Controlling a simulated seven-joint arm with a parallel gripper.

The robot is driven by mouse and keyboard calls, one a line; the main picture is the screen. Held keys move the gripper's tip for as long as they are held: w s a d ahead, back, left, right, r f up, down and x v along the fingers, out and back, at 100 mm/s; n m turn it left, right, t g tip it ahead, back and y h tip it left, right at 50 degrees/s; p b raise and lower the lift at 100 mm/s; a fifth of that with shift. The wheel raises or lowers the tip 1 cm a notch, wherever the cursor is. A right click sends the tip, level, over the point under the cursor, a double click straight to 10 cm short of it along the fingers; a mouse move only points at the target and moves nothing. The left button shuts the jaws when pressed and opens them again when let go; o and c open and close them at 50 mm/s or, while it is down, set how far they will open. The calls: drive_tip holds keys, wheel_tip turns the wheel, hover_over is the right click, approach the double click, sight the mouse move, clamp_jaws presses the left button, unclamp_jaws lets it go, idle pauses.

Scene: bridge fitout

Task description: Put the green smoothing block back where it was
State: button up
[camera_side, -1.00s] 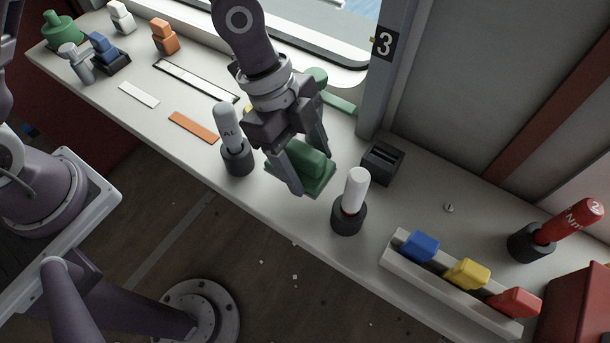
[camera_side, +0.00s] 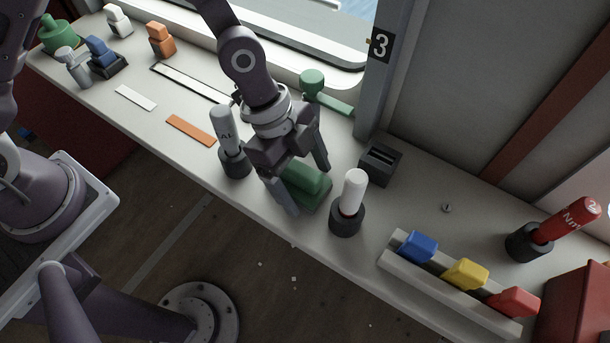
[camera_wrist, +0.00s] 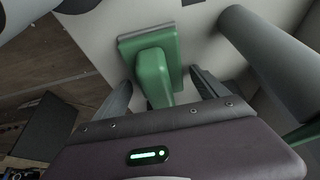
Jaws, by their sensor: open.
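The green smoothing block (camera_side: 307,184) has a flat base and a raised green grip. It rests on the white bench near the front edge, between a white-handled tool marked AL and another white-handled tool. My gripper (camera_side: 307,188) is open, pointing down, with one finger on each side of the block's grip. In the wrist view the block (camera_wrist: 152,66) lies ahead of and between the two open fingertips (camera_wrist: 160,88). I cannot tell whether either finger touches it.
The AL tool (camera_side: 224,128) stands in a dark holder close left of my gripper. The white-handled tool (camera_side: 353,193) stands close right. A black slotted box (camera_side: 381,162) and a green-handled tool (camera_side: 313,86) lie behind. A rack (camera_side: 440,285) holds coloured blocks at the right.

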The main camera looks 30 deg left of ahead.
sight(229, 107)
drive_tip(key=v, duration=1.2)
drive_tip(key=shift+r, duration=0.2)
drive_tip(key=a+r+n+y, duration=0.1)
drive_tip(key=a, duration=0.1)
drive_tip(key=s+a+r+n+t+y, duration=0.1)
drive_tip(key=a, duration=0.2)
drive_tip(key=a+r+n+y, duration=0.1)
drive_tip(key=a+n, duration=0.1)
drive_tip(key=shift+s+a+t, duration=0.15)
drive_tip(key=shift+a+t, duration=0.2)
drive_tip(key=shift+t, duration=0.05)
drive_tip(key=s+a+r+n+t+y, duration=0.1)
drive_tip(key=s+a+r+n+t, duration=0.2)
drive_tip(key=s+a+r+n, duration=0.7)
drive_tip(key=s+a+n, duration=0.1)
drive_tip(key=n, duration=0.3)
drive_tip(key=shift+s+t+y, duration=0.3)
drive_tip(key=shift+s+t, duration=0.1)
drive_tip(key=shift+c, duration=0.2)
